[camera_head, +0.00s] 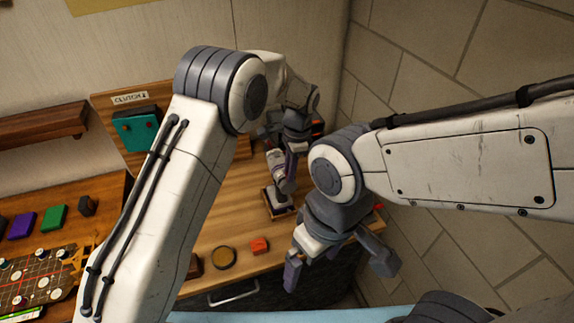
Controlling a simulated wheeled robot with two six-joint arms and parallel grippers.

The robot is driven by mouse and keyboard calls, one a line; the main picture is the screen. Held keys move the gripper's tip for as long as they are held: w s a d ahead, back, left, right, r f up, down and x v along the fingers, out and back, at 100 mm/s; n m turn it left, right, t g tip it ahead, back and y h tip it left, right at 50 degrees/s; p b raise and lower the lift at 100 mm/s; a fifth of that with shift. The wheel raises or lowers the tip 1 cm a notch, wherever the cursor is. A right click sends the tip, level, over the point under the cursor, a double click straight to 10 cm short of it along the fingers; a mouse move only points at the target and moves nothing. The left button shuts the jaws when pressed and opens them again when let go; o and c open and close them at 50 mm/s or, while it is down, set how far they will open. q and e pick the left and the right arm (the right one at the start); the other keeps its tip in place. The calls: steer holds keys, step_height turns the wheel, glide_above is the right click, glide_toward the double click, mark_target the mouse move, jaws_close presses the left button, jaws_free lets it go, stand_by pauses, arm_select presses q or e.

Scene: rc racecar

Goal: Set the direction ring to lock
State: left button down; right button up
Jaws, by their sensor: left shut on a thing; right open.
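My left gripper (288,160) is the higher one, reaching down at the back right of the wooden bench. It is shut on a grey and white tool (279,172) that stands upright at a small dark tray-like base (278,203). The arm and fingers cover much of the tool, and I cannot make out the direction ring or its setting. Something orange and black (317,127) shows just behind the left gripper; I cannot tell whether it belongs to the tool. My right gripper (337,268) is open and empty, over the bench's front right edge, nearer than the tool.
A wooden board with a "CLUTCH" label (130,98) and a teal box (137,132) stands behind. Coloured blocks and a game-like board (38,280) are at left. A block wall (450,240) bounds the right.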

mark_target(295, 179)
stand_by(0.4)
arm_select(q)
steer(key=c, duration=0.8)
jaws_free()
steer(key=shift+d, duration=0.1)
steer(key=shift+w+r+b, duration=0.1)
steer(key=shift+r+b, duration=0.2)
steer(key=shift+r, duration=0.1)
step_height(295, 179, up, 10)
steer(key=d+b, duration=0.1)
steer(key=b, duration=0.2)
steer(key=shift+f, duration=0.2)
steer(key=shift+d, duration=0.15)
